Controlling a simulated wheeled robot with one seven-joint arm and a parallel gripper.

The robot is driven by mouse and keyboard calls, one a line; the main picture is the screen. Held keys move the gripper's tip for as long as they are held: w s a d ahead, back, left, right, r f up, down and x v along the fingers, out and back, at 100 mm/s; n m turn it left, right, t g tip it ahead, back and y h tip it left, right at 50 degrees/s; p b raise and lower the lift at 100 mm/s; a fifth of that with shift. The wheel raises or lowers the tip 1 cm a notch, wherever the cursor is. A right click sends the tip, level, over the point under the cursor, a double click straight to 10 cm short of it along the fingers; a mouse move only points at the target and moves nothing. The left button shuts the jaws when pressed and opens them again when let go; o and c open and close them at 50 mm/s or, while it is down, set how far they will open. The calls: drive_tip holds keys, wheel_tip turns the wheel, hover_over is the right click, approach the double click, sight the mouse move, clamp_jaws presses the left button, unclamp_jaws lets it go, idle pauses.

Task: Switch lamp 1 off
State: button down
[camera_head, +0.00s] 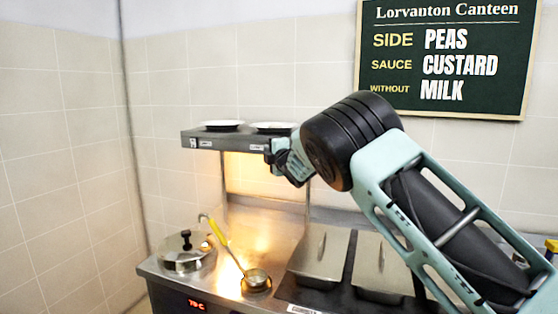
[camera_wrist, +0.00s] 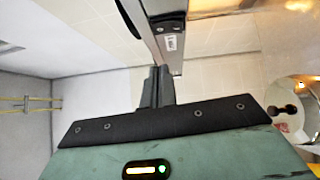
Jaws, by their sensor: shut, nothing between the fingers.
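The grey lamp shelf (camera_head: 232,139) hangs above the counter, with small labels on its front edge. A small switch (camera_head: 193,142) sits near its left end beside a label (camera_head: 205,144); a second label (camera_head: 257,147) is farther right. The lettering is too small to read. Warm light glows under the shelf; I cannot tell which lamp gives it. My gripper (camera_head: 270,152) is at the shelf's right front, partly covering that end. In the wrist view, my shut, empty fingers (camera_wrist: 160,72) point at the shelf edge (camera_wrist: 160,40) near a label (camera_wrist: 171,43); contact is unclear.
Two white plates (camera_head: 222,125) (camera_head: 272,127) stand on the shelf. Below are a lidded pot (camera_head: 186,254), a yellow-handled ladle (camera_head: 229,250) in a small well, and two lidded pans (camera_head: 318,257) (camera_head: 383,266). A menu board (camera_head: 447,55) hangs on the wall.

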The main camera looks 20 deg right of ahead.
drive_tip(key=s+d+b, duration=0.1)
drive_tip(key=s+b, duration=0.2)
drive_tip(key=s, duration=0.5)
drive_tip(key=shift+s+d+r+b, duration=0.25)
drive_tip(key=shift+s+d+b, duration=0.1)
drive_tip(key=shift+s+b, duration=0.05)
drive_tip(key=s+a+f+m+g, duration=0.5)
drive_tip(key=s+f, duration=0.2)
drive_tip(key=s, duration=0.4)
drive_tip(key=s+a+f+m+g, duration=0.5)
drive_tip(key=s+f, duration=0.2)
drive_tip(key=s, duration=0.3)
drive_tip(key=s+f+m+g+h, duration=0.1)
drive_tip(key=s+f+g, duration=0.2)
drive_tip(key=s, duration=1.3)
drive_tip(key=s+f+m+g+h, duration=0.1)
drive_tip(key=s+f+g, duration=0.2)
drive_tip(key=s, duration=1.4)
drive_tip(key=shift+s+d+m+g, duration=0.2)
drive_tip(key=shift+d+m+g, duration=0.15)
drive_tip(key=shift+g, duration=0.85)
